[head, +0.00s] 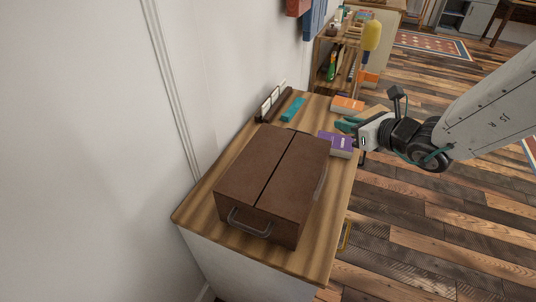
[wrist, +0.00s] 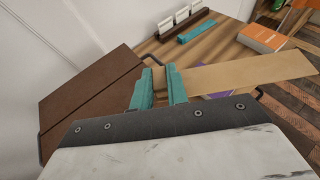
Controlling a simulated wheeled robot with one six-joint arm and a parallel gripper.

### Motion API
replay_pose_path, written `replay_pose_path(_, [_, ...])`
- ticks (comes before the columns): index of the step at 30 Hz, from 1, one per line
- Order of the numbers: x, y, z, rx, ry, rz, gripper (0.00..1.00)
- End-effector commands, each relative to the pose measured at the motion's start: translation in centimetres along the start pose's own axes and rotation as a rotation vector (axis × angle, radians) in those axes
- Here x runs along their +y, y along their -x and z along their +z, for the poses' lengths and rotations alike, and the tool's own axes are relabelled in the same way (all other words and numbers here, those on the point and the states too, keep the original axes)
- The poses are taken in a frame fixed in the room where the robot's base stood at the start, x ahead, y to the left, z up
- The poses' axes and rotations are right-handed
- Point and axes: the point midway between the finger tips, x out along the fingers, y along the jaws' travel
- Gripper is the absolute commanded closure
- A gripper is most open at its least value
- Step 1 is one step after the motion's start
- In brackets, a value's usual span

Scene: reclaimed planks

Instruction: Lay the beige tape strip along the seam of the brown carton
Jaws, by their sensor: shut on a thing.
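The brown carton (head: 265,178) lies on the wooden cabinet top, its dark seam (head: 277,170) running lengthwise along its upper face. In the wrist view the carton (wrist: 88,98) is at the left. My gripper (head: 343,125) is beyond the carton's far right corner, above the cabinet's right edge. Its teal fingers (wrist: 159,76) are shut on one end of the beige tape strip (wrist: 245,73). The strip extends flat to the right in the wrist view, clear of the carton. The gripped end is partly hidden by the fingers.
A purple box (head: 336,144) stands beside the carton, below my gripper. An orange box (head: 347,104), a teal block (head: 292,109) and a dark rack with white cards (head: 268,106) are farther back. The wall closes off the left; the right is open floor.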

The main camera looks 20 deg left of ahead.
Motion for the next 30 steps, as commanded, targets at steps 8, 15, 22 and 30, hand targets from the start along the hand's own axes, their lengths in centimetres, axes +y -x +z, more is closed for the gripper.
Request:
replay_pose_path(8, [15.9,-1.2,1.9,0.005,0.137,0.342,1.00])
replay_pose_path(15, [22.7,-0.1,1.9,0.013,0.200,0.497,1.00])
replay_pose_path(22, [23.6,-0.2,1.1,0.018,0.207,0.520,1.00])
replay_pose_path(30, [23.6,-1.3,-1.7,0.019,0.205,0.519,1.00])
